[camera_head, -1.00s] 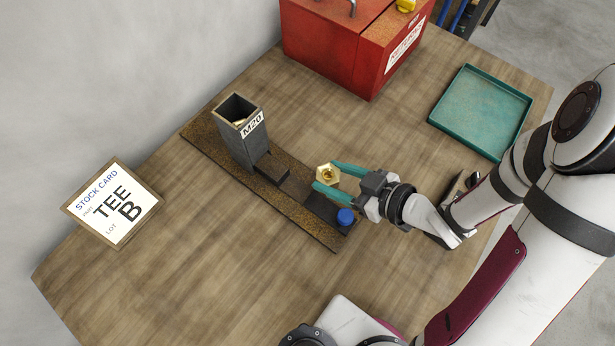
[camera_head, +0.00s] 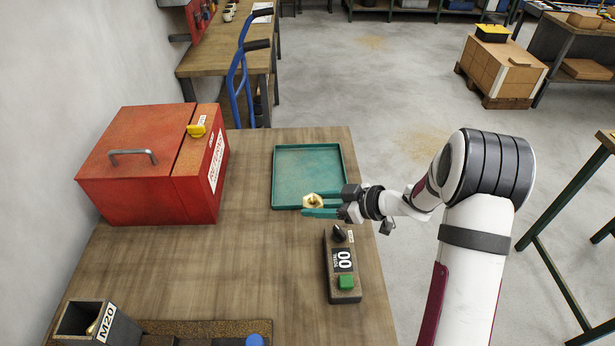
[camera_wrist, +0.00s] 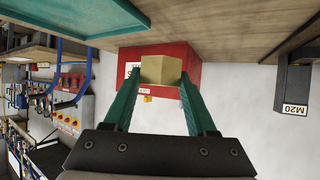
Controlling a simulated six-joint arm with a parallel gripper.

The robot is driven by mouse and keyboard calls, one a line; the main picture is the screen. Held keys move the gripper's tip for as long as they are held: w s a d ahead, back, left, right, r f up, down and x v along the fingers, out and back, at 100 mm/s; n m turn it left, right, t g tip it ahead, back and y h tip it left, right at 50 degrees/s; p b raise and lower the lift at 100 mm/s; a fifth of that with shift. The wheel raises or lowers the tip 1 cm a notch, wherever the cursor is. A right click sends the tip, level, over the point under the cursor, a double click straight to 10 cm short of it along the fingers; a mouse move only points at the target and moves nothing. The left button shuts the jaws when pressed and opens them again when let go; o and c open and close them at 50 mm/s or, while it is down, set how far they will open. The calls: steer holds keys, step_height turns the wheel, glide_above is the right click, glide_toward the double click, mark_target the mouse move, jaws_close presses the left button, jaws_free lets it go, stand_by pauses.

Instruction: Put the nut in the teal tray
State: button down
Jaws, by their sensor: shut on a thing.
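The brass nut (camera_head: 313,201) is held between the teal fingers of my gripper (camera_head: 320,206), near the front edge of the teal tray. In the wrist view the nut (camera_wrist: 161,71) sits between the two fingertips, with my gripper (camera_wrist: 160,85) shut on it. The teal tray (camera_head: 309,150) lies on the table beyond the gripper, and its bare floor shows empty. My gripper covers part of the tray's near rim. I cannot tell exactly how high the nut is above the table.
A red metal box (camera_head: 150,165) stands left of the tray. A control box with a green button (camera_head: 345,282) lies nearer than my gripper. The grey M20 holder (camera_head: 98,325) stands at the lower left. Table between the red box and tray is clear.

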steer(key=w+d+m+t+h, duration=0.2)
steer(key=w+d+m+t, duration=0.1)
steer(key=w+d, duration=0.55)
steer(key=w+a+f, duration=0.1)
steer(key=a+f, duration=0.1)
steer(key=w+a+f, duration=0.1)
steer(key=a+f, duration=0.1)
steer(key=a, duration=0.1)
steer(key=w+a+f, duration=0.2)
steer(key=a, duration=0.1)
steer(key=shift+a+f, duration=0.15)
steer(key=shift+f, duration=0.15)
step_height(320, 180, down, 3)
steer(key=shift+a+f, duration=0.1)
steer(key=shift+f, duration=0.4)
steer(key=shift+f, duration=0.1)
steer(key=shift+c, duration=1)
jaws_free()
